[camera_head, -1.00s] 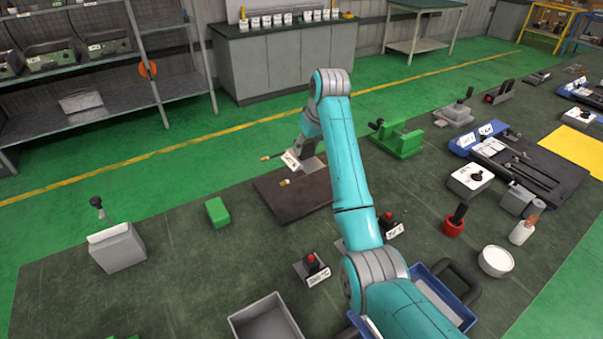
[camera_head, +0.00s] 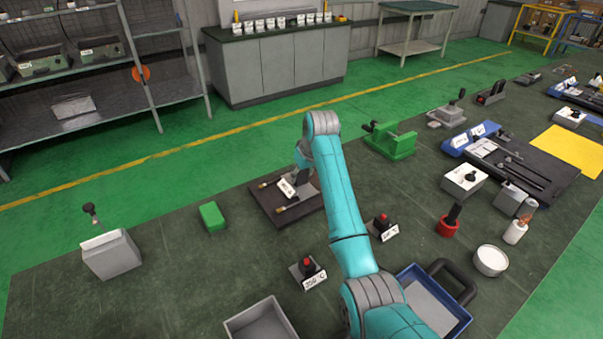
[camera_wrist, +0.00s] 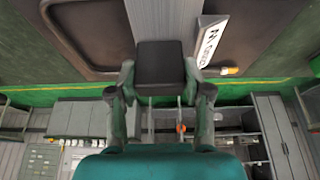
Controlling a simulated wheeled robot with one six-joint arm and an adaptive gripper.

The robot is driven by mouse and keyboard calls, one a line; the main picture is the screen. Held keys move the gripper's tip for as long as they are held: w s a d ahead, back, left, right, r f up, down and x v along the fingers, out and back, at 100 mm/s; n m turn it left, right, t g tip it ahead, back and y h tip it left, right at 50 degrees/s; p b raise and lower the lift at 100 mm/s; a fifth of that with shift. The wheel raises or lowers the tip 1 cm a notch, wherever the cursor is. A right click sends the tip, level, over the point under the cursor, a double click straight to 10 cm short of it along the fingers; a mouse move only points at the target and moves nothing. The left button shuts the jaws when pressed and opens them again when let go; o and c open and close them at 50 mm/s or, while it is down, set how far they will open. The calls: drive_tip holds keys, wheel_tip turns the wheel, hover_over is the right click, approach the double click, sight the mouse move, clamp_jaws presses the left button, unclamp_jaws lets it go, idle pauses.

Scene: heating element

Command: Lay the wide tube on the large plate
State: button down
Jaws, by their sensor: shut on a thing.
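The large plate (camera_head: 266,202) is a flat dark brown slab on the green bench top, and it also fills much of the top of the wrist view (camera_wrist: 95,30). My arm hides the plate's right side.
A green block (camera_head: 212,217) lies left of the plate and a green clamp (camera_head: 390,140) stands to the right. Two red-knobbed stands (camera_head: 308,270) with labels are in front, near a grey bin (camera_head: 262,322) and a blue tray (camera_head: 455,307). The bench left of the plate is mostly clear.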

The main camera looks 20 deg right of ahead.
drive_tip(key=shift+c, duration=2.4)
unclamp_jaws()
drive_tip(key=shift+f, duration=0.1)
drive_tip(key=v, duration=1.2)
drive_tip(key=shift+s, duration=0.15)
